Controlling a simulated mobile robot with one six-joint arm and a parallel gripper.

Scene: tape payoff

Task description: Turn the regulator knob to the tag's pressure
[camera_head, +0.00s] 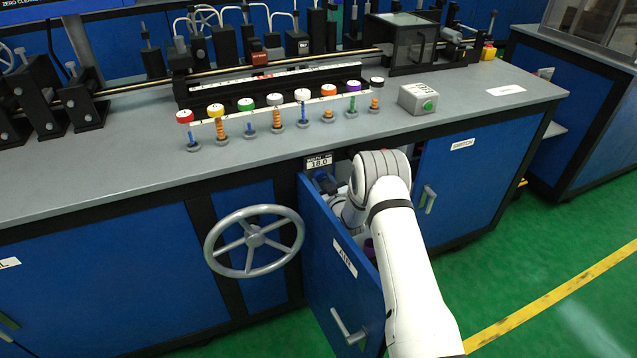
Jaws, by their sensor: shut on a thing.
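The cabinet under the bench stands open, with its blue AIR door (340,262) swung out towards me. My white arm reaches over and past the door into the opening. My gripper is hidden inside by the door and my own arm. A small dark plate with a white readout (318,162), which seems to read 18.0, sits at the top edge of the opening. A small dark and blue part (325,182) shows just below it; I cannot tell whether this is the regulator or its knob.
A grey handwheel (254,241) sticks out left of the open door. The grey bench top (100,180) carries a row of coloured knobs and a box with a green button (418,98). A closed SWITCH door (462,165) is on the right. The green floor (560,270) is clear.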

